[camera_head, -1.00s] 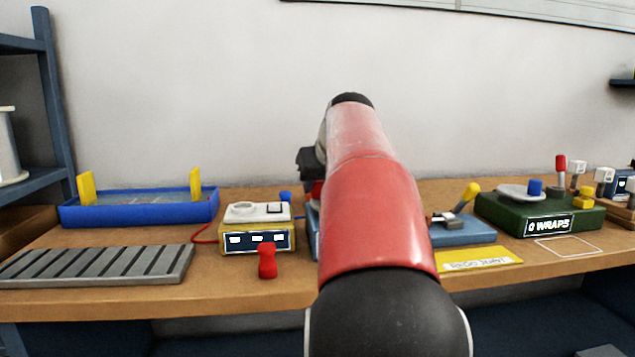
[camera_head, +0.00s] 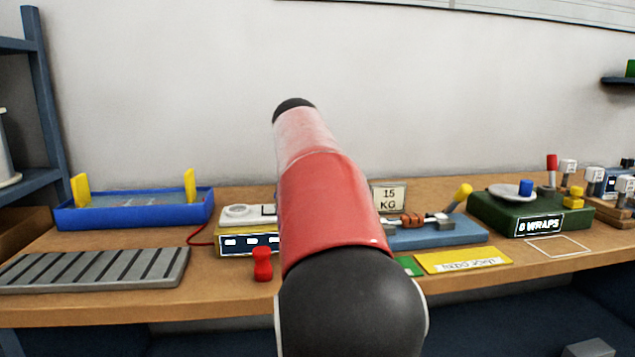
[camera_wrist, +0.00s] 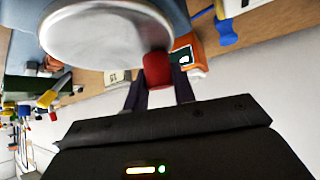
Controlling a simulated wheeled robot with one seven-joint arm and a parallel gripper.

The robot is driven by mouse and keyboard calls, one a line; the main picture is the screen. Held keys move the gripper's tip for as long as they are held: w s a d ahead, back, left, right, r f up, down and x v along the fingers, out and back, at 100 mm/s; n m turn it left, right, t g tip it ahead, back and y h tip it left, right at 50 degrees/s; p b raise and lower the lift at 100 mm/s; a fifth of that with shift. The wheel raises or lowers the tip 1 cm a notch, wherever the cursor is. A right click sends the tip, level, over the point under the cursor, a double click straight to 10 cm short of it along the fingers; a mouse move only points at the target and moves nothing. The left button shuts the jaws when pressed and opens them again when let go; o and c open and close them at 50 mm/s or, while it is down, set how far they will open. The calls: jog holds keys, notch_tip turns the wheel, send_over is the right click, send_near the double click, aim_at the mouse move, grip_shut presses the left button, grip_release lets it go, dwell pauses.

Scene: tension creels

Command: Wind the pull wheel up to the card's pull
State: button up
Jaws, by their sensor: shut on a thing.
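In the wrist view, my gripper (camera_wrist: 158,92) is shut on a red knob (camera_wrist: 157,69) at the rim of a pale round wheel (camera_wrist: 100,45), which looks like the pull wheel. In the head view, my red arm hides the gripper and the wheel. A white card (camera_head: 389,197) reading "15 KG" stands at the back of the bench, right of my arm. A yellow and white box (camera_head: 240,241) with a dark display stands left of my arm, partly covered by it; its digits are too small to read.
A blue base (camera_head: 440,235) with a copper-coloured coil and yellow lever is right of my arm. Farther right is a green base (camera_head: 505,215) marked "0 WRAPS". A blue tray (camera_head: 135,209), grey slatted rack (camera_head: 95,268) and red handle (camera_head: 262,263) lie left. A yellow sign (camera_head: 463,260) lies near the front.

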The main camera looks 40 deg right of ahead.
dwell(0.4)
jog(key=o, duration=1)
jog(key=v, duration=0.8)
